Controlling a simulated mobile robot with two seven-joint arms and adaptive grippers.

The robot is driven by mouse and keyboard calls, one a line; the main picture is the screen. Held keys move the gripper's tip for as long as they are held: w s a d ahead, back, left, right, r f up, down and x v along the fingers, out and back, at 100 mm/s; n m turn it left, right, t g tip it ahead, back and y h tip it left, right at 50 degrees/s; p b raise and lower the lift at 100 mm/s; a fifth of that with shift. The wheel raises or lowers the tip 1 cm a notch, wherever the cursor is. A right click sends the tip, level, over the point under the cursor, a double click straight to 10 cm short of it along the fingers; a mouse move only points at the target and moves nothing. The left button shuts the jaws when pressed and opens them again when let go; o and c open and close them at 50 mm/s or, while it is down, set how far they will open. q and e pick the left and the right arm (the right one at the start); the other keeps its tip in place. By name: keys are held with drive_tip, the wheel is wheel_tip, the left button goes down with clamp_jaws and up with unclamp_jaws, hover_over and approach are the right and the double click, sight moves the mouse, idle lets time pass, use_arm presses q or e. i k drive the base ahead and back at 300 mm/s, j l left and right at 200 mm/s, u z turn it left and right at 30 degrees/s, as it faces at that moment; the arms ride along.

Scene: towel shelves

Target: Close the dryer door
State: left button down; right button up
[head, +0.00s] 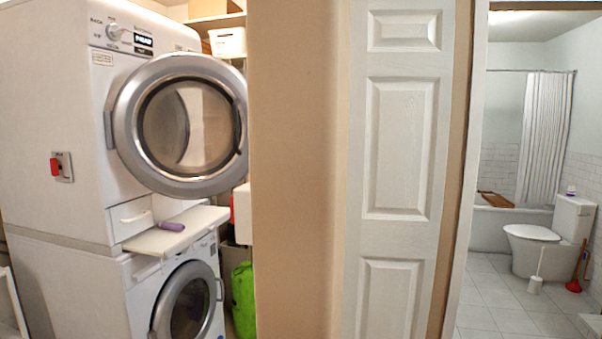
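A white dryer (72,150) stands stacked on a white washing machine (75,290) at the left of the head view. The dryer's round door (135,158) has a wide silver ring and a clear window. It stands open, swung out from the front, and its right edge reaches the beige wall edge in the picture. The door hides much of the dryer's front and its opening. Neither of my grippers is in view.
A pull-out shelf (195,222) with a purple item (171,227) juts out below the dryer. The washer's round door (187,305) is below it. A green bag (244,300) stands behind. A beige wall (295,170) and white panelled door (400,150) fill the middle.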

sight(174, 70)
drive_tip(key=j+z, duration=0.1)
drive_tip(key=z, duration=0.35)
drive_tip(key=j+z, duration=0.1)
drive_tip(key=z, duration=0.4)
drive_tip(key=i+j+z, duration=0.1)
drive_tip(key=z, duration=0.35)
drive_tip(key=j, duration=1.15)
drive_tip(key=k, duration=0.05)
